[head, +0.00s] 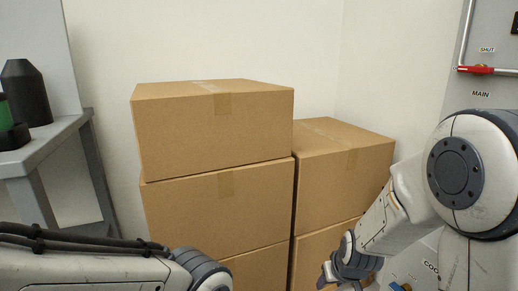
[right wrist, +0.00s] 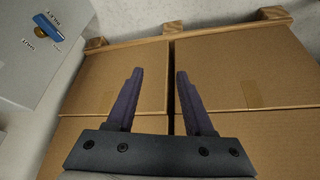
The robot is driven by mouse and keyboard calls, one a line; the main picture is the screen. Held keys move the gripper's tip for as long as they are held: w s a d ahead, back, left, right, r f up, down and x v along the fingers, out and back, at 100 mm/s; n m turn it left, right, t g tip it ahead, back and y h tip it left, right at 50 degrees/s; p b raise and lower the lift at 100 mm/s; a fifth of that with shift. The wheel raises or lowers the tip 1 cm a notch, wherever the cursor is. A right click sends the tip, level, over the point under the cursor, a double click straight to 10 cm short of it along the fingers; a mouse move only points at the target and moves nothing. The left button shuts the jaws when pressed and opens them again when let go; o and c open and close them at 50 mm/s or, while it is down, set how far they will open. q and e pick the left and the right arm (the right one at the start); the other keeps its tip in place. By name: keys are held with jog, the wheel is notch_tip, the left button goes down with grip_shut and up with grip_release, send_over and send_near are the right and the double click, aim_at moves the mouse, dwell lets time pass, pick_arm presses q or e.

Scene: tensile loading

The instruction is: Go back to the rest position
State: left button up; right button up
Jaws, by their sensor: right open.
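My right gripper (head: 340,278) shows at the lower right of the head view, in front of the lower right box. In the right wrist view its two dark fingers (right wrist: 157,95) are spread apart with nothing between them. The stacked cardboard boxes show behind the fingers there. My left arm comes in at the lower left of the head view, and its gripper is out of the picture.
Cardboard boxes (head: 215,130) stand stacked against the white wall, with a lower stack (head: 345,165) to the right. A grey table (head: 55,140) stands at left. A grey panel (head: 495,45) with a red handle (head: 482,70) is at right. A wooden pallet (right wrist: 125,50) shows under the boxes.

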jog(key=s+r+g, duration=0.3)
jog(key=s, duration=0.9)
jog(key=s+a+r+n+g+p, duration=0.2)
jog(key=s+a+r+n+p, duration=0.4)
jog(key=s+a+r, duration=0.6)
notch_tip(320, 180, up, 36)
jog(key=a+p, duration=0.1)
jog(key=p, duration=3.6)
jog(key=shift+s+r+y+p, duration=0.15)
jog(key=shift+s+y+p, duration=0.15)
jog(key=shift+y+p, duration=0.1)
jog(key=shift+a, duration=0.1)
